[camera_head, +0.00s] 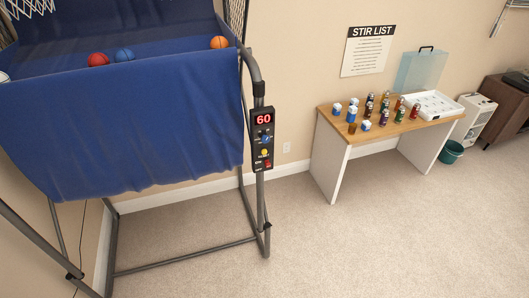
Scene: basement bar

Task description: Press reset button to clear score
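A black control box (256,148) is fixed to the front right post of the basketball arcade game (120,130). Its red display (264,119) reads 60. Below the display are a blue round control (265,139), a yellow round button (264,152) and a small red switch (268,163) at the bottom. The labels beside them are too small to read, so I cannot tell which one is marked reset. Neither of my grippers is in view.
The game's metal post (260,205) and floor frame (185,256) stand below the box. Balls, including an orange ball (219,42), lie on the blue cloth. A wooden table (342,136) with several cans stands at right. The carpet (380,240) in front is clear.

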